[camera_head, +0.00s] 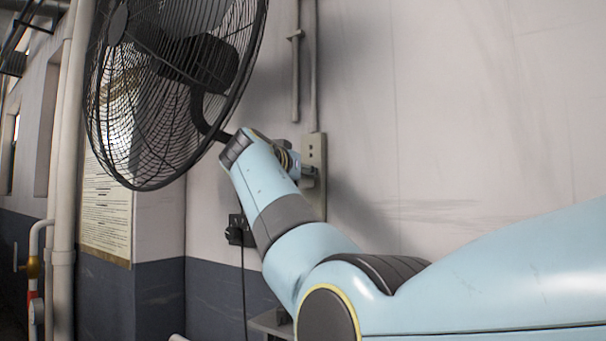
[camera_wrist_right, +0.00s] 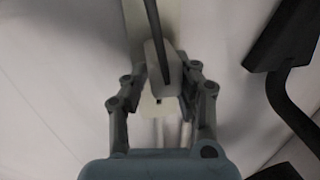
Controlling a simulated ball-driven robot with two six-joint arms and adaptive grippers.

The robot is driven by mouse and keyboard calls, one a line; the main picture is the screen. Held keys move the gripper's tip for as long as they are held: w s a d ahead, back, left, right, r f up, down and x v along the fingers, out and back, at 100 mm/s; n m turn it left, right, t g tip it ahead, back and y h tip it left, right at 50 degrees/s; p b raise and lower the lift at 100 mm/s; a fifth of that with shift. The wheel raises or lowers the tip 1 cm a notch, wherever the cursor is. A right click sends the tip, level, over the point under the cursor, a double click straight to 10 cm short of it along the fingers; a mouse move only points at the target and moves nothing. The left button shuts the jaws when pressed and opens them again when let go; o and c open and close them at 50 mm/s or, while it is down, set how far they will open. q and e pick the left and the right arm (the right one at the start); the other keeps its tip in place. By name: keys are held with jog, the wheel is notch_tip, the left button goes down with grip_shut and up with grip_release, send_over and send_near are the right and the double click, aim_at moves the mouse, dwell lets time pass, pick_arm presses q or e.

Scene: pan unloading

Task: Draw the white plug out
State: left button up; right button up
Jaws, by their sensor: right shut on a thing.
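The white plug (camera_wrist_right: 153,78) is a pale body between my right fingers in the right wrist view, with a dark cord running up across it. My right gripper (camera_wrist_right: 161,92) is shut on it, one finger on each side. In the head view the right gripper (camera_head: 307,176) is mostly hidden behind my wrist, close to a beige socket box (camera_head: 314,147) on the wall. The plug cannot be made out there, and I cannot tell whether its pins sit in a socket. My left gripper is not in view.
A large black fan (camera_head: 165,125) stands left of my wrist, its cage close to it. A black plug or socket (camera_head: 238,229) with a hanging cord is lower on the wall. Pipes (camera_head: 306,60) run above the socket box. The wall to the right is bare.

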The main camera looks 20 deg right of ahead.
jog(key=shift+a, duration=0.1)
grip_shut()
jog(key=shift+a, duration=0.1)
jog(key=shift+s, duration=0.1)
jog(key=shift+s+a, duration=0.2)
jog(key=shift+a, duration=0.1)
jog(key=shift+s+a+b, duration=0.15)
jog(key=shift+b, duration=0.2)
